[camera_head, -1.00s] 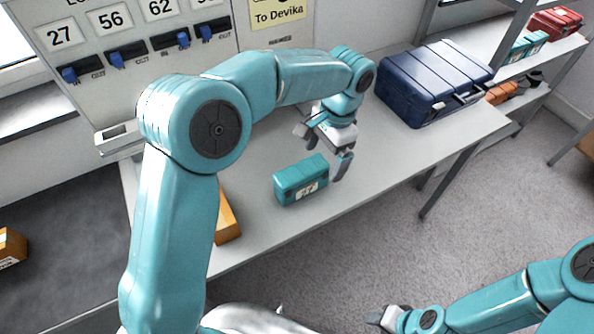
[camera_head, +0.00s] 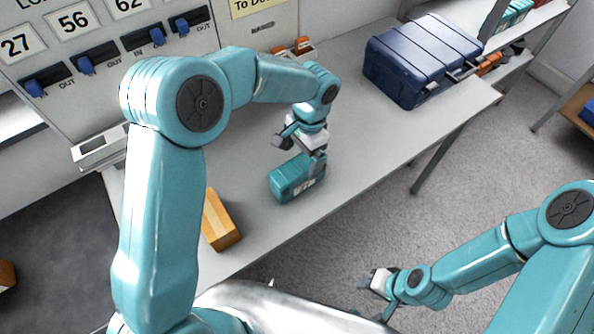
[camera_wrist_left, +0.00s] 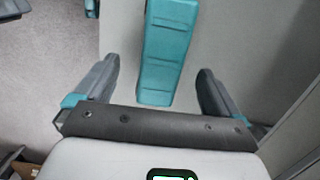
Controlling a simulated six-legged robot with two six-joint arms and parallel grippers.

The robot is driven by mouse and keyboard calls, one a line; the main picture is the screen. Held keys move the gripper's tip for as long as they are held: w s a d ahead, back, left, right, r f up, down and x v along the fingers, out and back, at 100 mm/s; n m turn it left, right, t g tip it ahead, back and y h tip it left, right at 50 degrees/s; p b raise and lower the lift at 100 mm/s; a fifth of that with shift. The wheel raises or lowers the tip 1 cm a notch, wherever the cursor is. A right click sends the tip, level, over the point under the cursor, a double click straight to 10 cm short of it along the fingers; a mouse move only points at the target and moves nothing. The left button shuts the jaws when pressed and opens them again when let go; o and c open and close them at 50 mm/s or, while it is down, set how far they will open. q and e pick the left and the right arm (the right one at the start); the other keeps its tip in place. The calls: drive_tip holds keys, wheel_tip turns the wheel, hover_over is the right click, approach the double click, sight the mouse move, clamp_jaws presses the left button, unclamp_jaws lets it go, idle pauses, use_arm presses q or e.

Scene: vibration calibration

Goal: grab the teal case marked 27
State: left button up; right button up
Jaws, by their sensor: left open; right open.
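The teal case (camera_head: 291,178) lies on the grey table (camera_head: 372,150), with a pale label on its front side; the number on it is too small to read. My left gripper (camera_head: 301,153) is open just above the case. In the left wrist view the teal case (camera_wrist_left: 168,50) lies between the two spread fingers of my left gripper (camera_wrist_left: 158,85), with a gap on each side. The fingers partly cover the case in the head view. My right gripper (camera_head: 374,281) is open and empty at the lower right, away from the table.
An orange-brown box (camera_head: 221,222) lies left of the case near the table's front edge. A large dark blue case (camera_head: 422,62) stands at the back right. A panel with numbers and blue switches (camera_head: 85,65) stands behind the table.

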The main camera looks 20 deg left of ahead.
sight(300, 167)
use_arm(q)
drive_tip(key=f, duration=0.2)
drive_tip(key=shift+a+f, duration=0.2)
drive_tip(key=shift+f, duration=0.2)
drive_tip(key=shift+s+d+f, duration=0.15)
drive_tip(key=shift+s, duration=0.05)
drive_tip(key=shift+s+f+p, duration=0.1)
drive_tip(key=shift+f+p, duration=0.15)
drive_tip(key=shift+p, duration=0.1)
drive_tip(key=f, duration=0.2)
drive_tip(key=f+p, duration=0.1)
drive_tip(key=f, duration=0.1)
drive_tip(key=shift+w+a+f, duration=0.1)
drive_tip(key=shift+w+a, duration=0.1)
drive_tip(key=shift+a, duration=0.1)
drive_tip(key=shift+f, duration=0.25)
drive_tip(key=shift+s+d, duration=0.1)
drive_tip(key=shift+s, duration=0.1)
drive_tip(key=c, duration=1.2)
drive_tip(key=shift+c, duration=1)
drive_tip(key=shift+r, duration=0.15)
